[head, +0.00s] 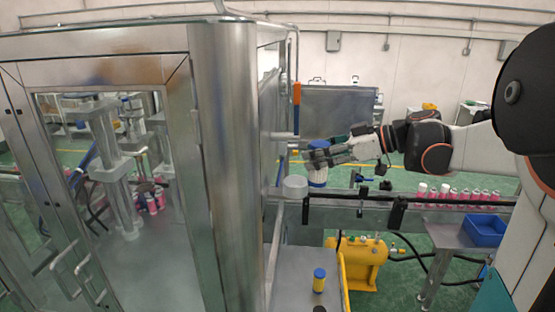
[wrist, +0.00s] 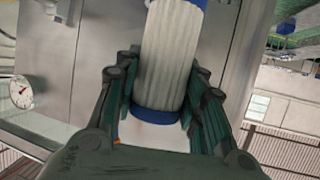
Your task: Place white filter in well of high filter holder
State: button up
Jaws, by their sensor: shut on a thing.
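The white filter (head: 318,177), a pleated cylinder with blue end caps, is in my gripper (head: 316,157). It hangs about upright in the head view. In the wrist view the filter (wrist: 170,55) stands between the two dark fingers of my gripper (wrist: 166,85), which are shut on it. A pale round cup (head: 294,187) on the side of the metal cabinet looks like the high filter holder. The filter is just right of this cup and slightly higher in the picture. The inside of the cup is not clear, and I cannot tell whether filter and cup touch.
The metal cabinet (head: 226,150) stands close on the left. A conveyor with pink cans (head: 455,194) runs behind, near a yellow tank (head: 357,262) and a blue bin (head: 485,230).

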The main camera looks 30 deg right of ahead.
jog(key=shift+f+p+x, duration=0.25)
jog(key=shift+p+x, duration=0.25)
jog(key=shift+x, duration=1.15)
jog(key=shift+f+p+x, duration=0.25)
jog(key=shift+p+x, duration=0.2)
jog(key=shift+x, duration=1.2)
jog(key=shift+s+d+f, duration=0.1)
jog(key=shift+s, duration=0.05)
jog(key=o, duration=1.1)
jog(key=shift+o, duration=0.2)
jog(key=b+v, duration=0.2)
jog(key=v, duration=1)
jog(key=shift+b, duration=0.35)
